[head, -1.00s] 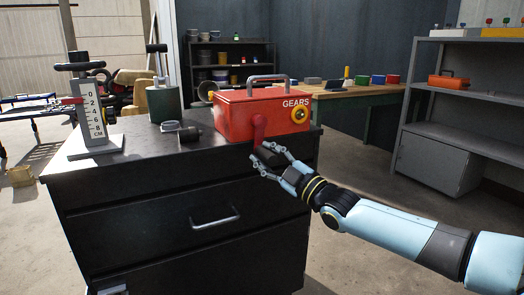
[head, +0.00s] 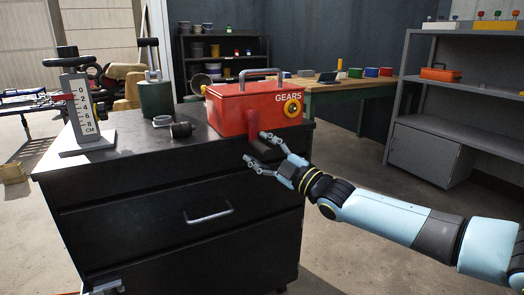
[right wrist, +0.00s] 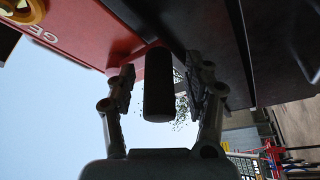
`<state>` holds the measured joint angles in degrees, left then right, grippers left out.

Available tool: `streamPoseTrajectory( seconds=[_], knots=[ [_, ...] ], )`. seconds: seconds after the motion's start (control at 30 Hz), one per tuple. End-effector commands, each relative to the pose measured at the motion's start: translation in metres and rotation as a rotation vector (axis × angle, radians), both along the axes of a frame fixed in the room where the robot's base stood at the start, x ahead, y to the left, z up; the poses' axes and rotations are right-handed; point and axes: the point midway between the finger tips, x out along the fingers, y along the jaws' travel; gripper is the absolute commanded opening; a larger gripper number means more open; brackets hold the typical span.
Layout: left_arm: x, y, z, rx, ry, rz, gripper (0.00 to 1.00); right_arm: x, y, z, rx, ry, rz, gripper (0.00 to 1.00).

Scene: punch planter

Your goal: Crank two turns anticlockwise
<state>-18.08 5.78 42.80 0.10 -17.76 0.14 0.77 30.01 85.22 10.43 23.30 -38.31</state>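The red gear box (head: 228,112), marked GEARS, stands at the right end of the black cabinet top. Its red crank arm (head: 251,128) hangs down from the front face and carries a dark cylindrical grip (head: 266,149) at its lower end. My right gripper (head: 254,149) is open, with one finger above and one below the grip. In the right wrist view the grip (right wrist: 158,85) lies between the two spread fingers, with gaps on both sides. My left gripper is not in view.
On the black cabinet (head: 130,165) stand a press with a centimetre scale (head: 84,110), a green cylinder with a T-handle (head: 157,98) and a small dark cylinder (head: 181,130). A grey shelf unit (head: 430,110) stands to the right. Space before the cabinet is free.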

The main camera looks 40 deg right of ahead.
Motion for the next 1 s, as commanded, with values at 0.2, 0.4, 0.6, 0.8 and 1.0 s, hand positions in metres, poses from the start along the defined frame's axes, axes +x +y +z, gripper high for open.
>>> streamPoseTrajectory(
  seconds=[0.2, 0.4, 0.6, 0.8, 1.0],
  knots=[
    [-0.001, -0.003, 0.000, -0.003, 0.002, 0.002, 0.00, -0.001, 0.000, 0.000, 0.000, -0.001, 0.000, 0.51],
    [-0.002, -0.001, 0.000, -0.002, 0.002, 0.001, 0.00, -0.027, -0.002, -0.006, 0.000, 0.003, 0.002, 0.51],
    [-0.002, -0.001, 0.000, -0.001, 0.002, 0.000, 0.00, -0.072, -0.007, -0.016, -0.001, 0.004, 0.003, 0.51],
    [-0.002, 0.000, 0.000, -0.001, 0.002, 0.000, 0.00, -0.105, -0.010, -0.023, 0.000, 0.002, 0.001, 0.51],
    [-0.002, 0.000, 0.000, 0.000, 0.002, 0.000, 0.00, -0.117, -0.011, -0.025, 0.001, -0.001, 0.001, 0.51]
  ],
)
